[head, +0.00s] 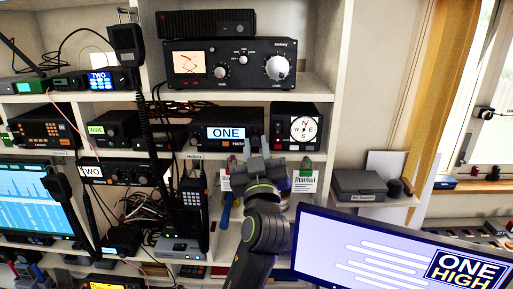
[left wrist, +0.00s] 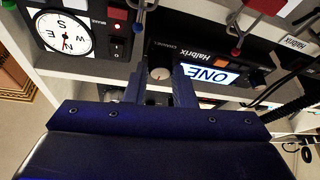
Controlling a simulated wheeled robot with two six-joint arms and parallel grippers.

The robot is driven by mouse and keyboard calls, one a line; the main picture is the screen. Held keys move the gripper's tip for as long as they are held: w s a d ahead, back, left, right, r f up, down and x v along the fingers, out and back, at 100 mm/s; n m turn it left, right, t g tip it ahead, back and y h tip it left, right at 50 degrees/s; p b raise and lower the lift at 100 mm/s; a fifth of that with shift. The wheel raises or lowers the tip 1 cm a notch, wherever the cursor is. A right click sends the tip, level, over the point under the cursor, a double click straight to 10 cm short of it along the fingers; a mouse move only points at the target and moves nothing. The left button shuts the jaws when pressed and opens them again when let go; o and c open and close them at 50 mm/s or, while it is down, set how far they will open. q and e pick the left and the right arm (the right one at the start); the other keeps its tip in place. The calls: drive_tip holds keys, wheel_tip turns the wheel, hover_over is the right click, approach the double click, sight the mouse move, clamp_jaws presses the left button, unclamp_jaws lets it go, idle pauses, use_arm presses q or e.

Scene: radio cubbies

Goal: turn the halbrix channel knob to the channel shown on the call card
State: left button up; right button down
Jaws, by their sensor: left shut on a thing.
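The Halbrix radio (head: 234,130) is a black unit on the middle shelf, with a lit display reading ONE; the display also shows in the left wrist view (left wrist: 208,75). Its channel knob (left wrist: 160,73) is round and pale-faced, beside the CHANNEL lettering. My left gripper (head: 262,158) reaches up to the radio's right end and hides the knob in the head view. In the left wrist view its fingers (left wrist: 161,80) are shut on the knob, one on each side. A screen (head: 370,250) at the lower right shows a label reading ONE HIGH. My right gripper is not in view.
A compass-dial unit (head: 303,128) stands just right of the radio. A large black tuner (head: 240,65) is on the shelf above. A handheld microphone (head: 126,45) hangs at the left. A paper card (head: 305,181) hangs below the shelf, close to my gripper.

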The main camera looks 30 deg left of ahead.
use_arm(q)
drive_tip(key=shift+m, duration=0.3)
drive_tip(key=shift+c, duration=0.2)
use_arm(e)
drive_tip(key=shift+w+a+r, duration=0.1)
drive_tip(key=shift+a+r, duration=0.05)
use_arm(q)
drive_tip(key=shift+a+m+t+h+p, duration=0.1)
drive_tip(key=shift+m+t+h+p, duration=0.35)
drive_tip(key=shift+m, duration=0.25)
drive_tip(key=shift+r+m+t+h+p, duration=0.1)
drive_tip(key=shift+m+t+h+p, duration=0.3)
drive_tip(key=shift+m, duration=0.6)
drive_tip(key=m+h+p, duration=0.1)
drive_tip(key=m, duration=0.1)
drive_tip(key=m+t+p, duration=0.1)
drive_tip(key=shift+s+a+m+h, duration=0.1)
drive_tip(key=shift+m+h, duration=0.25)
drive_tip(key=shift+m, duration=0.05)
drive_tip(key=m+h+p, duration=0.1)
drive_tip(key=m+p, duration=0.1)
drive_tip(key=m, duration=0.1)
drive_tip(key=shift+a+m+t+h+p, duration=0.1)
drive_tip(key=shift+m+t+h+p, duration=0.15)
drive_tip(key=shift+m+h+p, duration=0.9)
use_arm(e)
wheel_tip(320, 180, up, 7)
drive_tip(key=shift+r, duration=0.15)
